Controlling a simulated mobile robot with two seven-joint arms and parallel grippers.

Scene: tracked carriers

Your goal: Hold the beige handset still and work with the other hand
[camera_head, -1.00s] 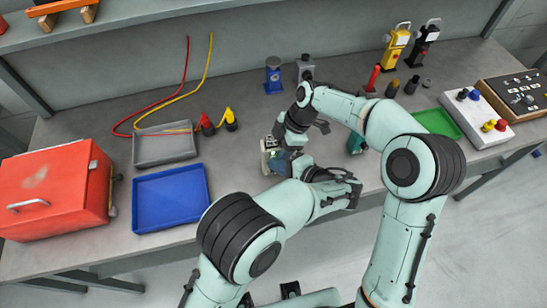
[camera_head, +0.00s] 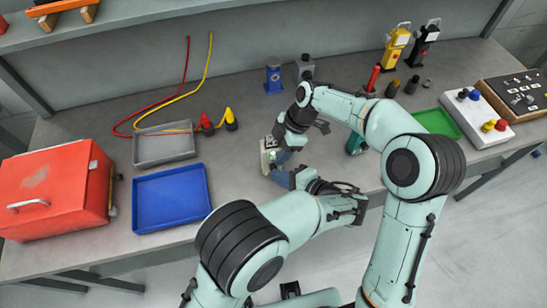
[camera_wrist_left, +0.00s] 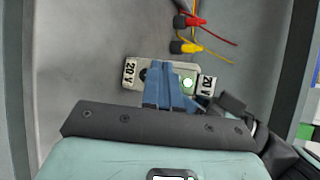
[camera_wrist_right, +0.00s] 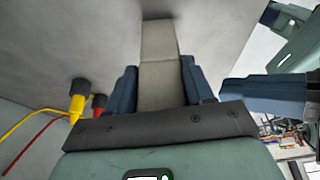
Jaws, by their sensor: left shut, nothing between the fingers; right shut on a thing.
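The beige handset (camera_head: 267,157) is above the front middle of the bench. My right gripper (camera_wrist_right: 157,78) is shut on it, with one blue finger on each side of its body. In the left wrist view the handset (camera_wrist_left: 187,69) shows its face with a dark knob, a lit green spot and "20 V" labels at both ends. My left gripper (camera_wrist_left: 167,72) is shut and empty. Its fingers lie in front of the face and hide its middle; I cannot tell whether they touch it. In the head view my left gripper (camera_head: 278,177) is just below the handset.
A blue tray (camera_head: 171,225), grey tray (camera_head: 165,162) and red case (camera_head: 55,195) stand at left. Red and yellow plugs (camera_head: 207,126) with leads lie behind. A green tray (camera_head: 437,122) and control boxes (camera_head: 477,112) are at right. Both arms crowd the middle.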

